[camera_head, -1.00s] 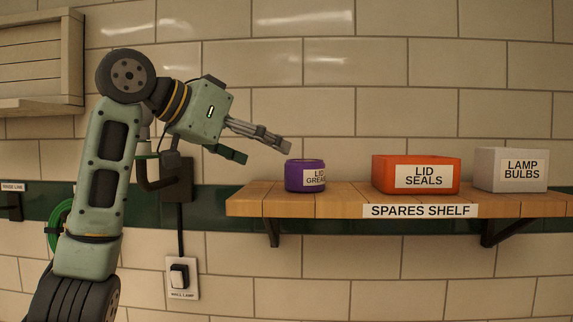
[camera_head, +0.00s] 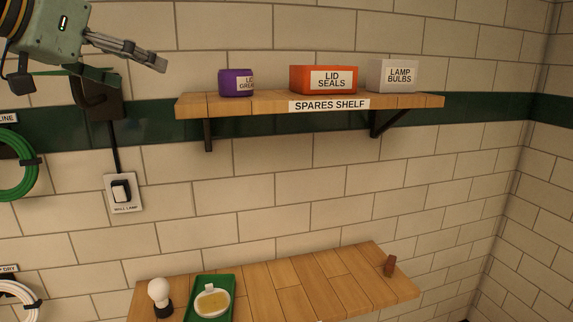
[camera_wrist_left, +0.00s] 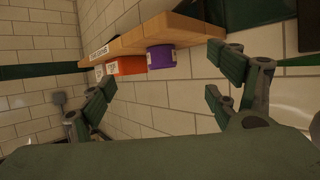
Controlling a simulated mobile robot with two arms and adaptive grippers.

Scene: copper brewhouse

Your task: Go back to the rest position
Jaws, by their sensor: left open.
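My left gripper (camera_head: 134,75) is at the upper left of the head view, its arm cut off by the frame edge. It is open and empty, left of the spares shelf (camera_head: 270,99) and apart from it. In the left wrist view its fingers (camera_wrist_left: 160,92) are spread wide with nothing between them. A purple lid grease container (camera_head: 236,83) stands at the shelf's left end, nearest the gripper. It also shows in the wrist view (camera_wrist_left: 160,57), beyond the fingers. My right gripper is not in view.
An orange lid seals box (camera_head: 302,80) and a white lamp bulbs box (camera_head: 391,75) stand on the shelf. Below, a wooden table (camera_head: 285,285) holds a bulb (camera_head: 159,292) and a green tray (camera_head: 202,284). A wall lamp switch (camera_head: 121,192) and green hose (camera_head: 16,165) are at left.

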